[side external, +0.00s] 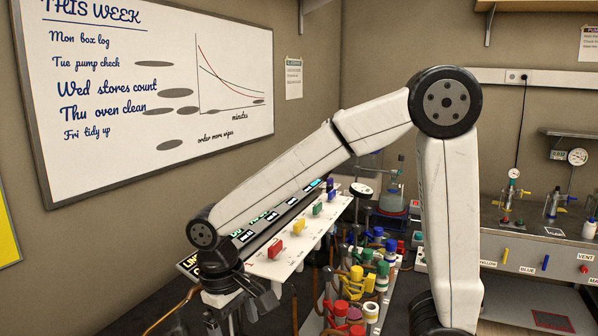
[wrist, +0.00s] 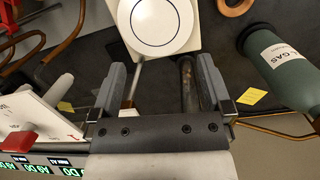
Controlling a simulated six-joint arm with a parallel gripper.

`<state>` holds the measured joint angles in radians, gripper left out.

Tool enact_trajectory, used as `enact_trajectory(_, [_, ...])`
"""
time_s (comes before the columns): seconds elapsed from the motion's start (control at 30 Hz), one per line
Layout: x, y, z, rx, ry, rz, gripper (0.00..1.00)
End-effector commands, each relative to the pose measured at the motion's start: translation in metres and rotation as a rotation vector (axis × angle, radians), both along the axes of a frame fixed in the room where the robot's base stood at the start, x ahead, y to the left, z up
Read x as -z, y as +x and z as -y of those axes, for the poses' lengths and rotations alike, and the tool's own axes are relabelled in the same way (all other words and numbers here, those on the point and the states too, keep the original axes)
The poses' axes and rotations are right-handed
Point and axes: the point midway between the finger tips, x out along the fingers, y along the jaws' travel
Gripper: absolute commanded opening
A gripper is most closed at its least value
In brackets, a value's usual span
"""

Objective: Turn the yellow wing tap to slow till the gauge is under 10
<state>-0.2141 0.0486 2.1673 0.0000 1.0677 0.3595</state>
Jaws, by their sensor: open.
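My gripper (wrist: 160,88) is open and empty in the wrist view, its two dark fingers spread apart over the dark bench. In the side view my wrist is at the lower left, beside the sloped white panel (side external: 290,262); my fingertips are not clear there. A yellow tap (side external: 299,227) sits on that panel between a red and a green one. Another yellow handle (side external: 505,253) is on the right bench front, by a YELLOW label. I cannot tell which is the wing tap. A round gauge (side external: 514,173) stands on the right bench; its reading is too small to tell.
In the wrist view a white plate with a blue ring (wrist: 160,22) lies ahead, and a green gas cylinder (wrist: 283,62) is at the right. Copper tubing (wrist: 66,35) curves at the left. Several coloured-cap bottles (side external: 356,285) crowd the middle bench. A second gauge (side external: 577,156) is farther right.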

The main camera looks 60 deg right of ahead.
Motion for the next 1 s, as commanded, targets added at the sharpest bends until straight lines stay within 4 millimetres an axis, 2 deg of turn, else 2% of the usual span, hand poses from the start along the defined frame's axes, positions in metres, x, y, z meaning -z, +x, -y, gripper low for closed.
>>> enact_trajectory(0.13, [-0.021, 0.008, -0.011, -0.003, 0.007, 0.043, 1.0])
enact_trajectory(0.57, [-0.034, 0.03, 0.029, -0.017, 0.022, 0.05, 1.0])
enact_trajectory(0.77, [-0.046, 0.044, 0.06, -0.029, 0.032, 0.062, 1.0])
enact_trajectory(1.0, [-0.07, 0.06, 0.124, -0.054, 0.044, 0.082, 1.0])
